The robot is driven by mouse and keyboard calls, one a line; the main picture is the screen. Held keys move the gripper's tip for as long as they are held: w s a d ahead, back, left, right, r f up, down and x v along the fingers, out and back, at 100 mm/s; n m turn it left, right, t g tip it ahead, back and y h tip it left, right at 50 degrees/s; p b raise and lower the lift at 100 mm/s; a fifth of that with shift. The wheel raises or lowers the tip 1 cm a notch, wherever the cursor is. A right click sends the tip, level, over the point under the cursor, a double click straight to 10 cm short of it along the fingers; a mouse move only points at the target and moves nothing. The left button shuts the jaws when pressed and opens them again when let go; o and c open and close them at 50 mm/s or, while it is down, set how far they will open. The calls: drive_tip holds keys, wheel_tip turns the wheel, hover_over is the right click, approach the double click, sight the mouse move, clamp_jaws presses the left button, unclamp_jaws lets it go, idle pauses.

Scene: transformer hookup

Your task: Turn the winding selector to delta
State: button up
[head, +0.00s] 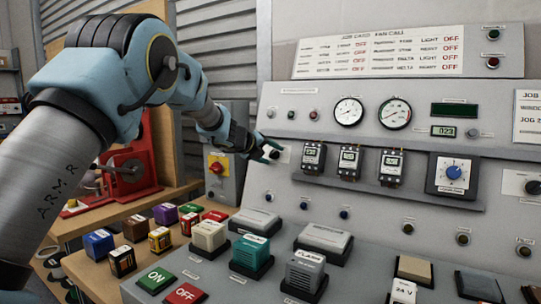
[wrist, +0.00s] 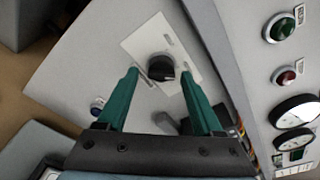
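A black rotary knob (wrist: 160,67) on a white plate (wrist: 138,42) is centred in the wrist view; its label is too small to read, so I cannot confirm it is the winding selector. In the head view its white plate (head: 285,156) sits at the left end of the grey panel. My gripper (wrist: 159,73) has two green fingers spread apart, one on each side of the knob, with gaps showing. The gripper also shows in the head view (head: 270,150), at the plate. I cannot tell which way the knob points.
A blue-centred dial (head: 453,172) and another black knob (head: 533,187) are further right on the panel. Three small meter modules (head: 349,162) stand right of my gripper. A grey box with a red switch (head: 217,167) stands left. Several coloured blocks lie below.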

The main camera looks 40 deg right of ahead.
drive_tip(key=b+v, duration=0.2)
drive_tip(key=v, duration=0.8)
drive_tip(key=shift+a, duration=0.4)
drive_tip(key=shift+r, duration=0.1)
